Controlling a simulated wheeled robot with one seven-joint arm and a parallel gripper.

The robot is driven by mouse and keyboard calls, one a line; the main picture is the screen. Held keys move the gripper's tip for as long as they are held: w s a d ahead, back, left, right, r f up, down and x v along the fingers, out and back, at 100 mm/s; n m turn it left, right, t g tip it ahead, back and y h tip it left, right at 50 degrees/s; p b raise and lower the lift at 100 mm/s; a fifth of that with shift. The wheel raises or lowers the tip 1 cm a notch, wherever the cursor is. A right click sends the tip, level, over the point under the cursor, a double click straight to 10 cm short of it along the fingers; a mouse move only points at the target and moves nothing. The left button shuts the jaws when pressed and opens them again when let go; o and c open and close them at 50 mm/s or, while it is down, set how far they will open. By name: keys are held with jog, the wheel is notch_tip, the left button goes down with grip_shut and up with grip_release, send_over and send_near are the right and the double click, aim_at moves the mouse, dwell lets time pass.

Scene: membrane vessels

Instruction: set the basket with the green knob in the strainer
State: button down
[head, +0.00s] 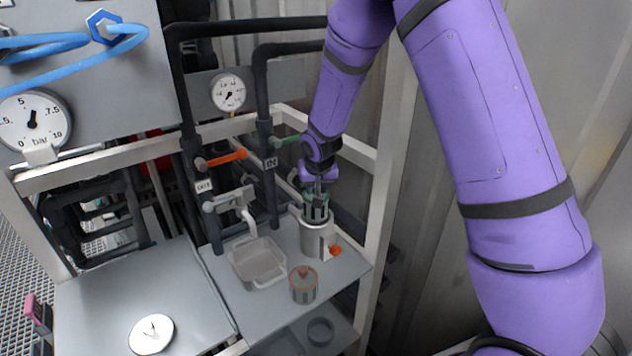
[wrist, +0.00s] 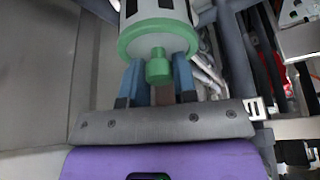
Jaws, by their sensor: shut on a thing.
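My gripper (head: 318,186) is shut on the green knob (wrist: 158,68) of a basket. This basket (head: 316,206) is pale with dark slots and a green rim, and hangs upright under my gripper. It also shows in the wrist view (wrist: 155,14), with the blue fingers on both sides of the knob. The strainer (head: 317,238) is a grey cylinder directly below the basket. The basket's lower end is at the strainer's mouth; I cannot tell whether it is inside or just above. The strainer's opening is hidden.
A second basket (head: 303,287) with a reddish-brown top stands in front of the strainer. A grey tray (head: 257,264) sits to its left under a spout. A round white lid (head: 151,335) lies on the left bench. Dark pipes and an orange handle (head: 226,158) stand behind.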

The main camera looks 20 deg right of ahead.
aim_at(316, 221)
jog(key=shift+f, duration=6.05)
jog(key=shift+f, duration=0.25)
jog(key=c, duration=0.8)
grip_release()
jog(key=v, duration=1)
jog(key=shift+r, duration=0.4)
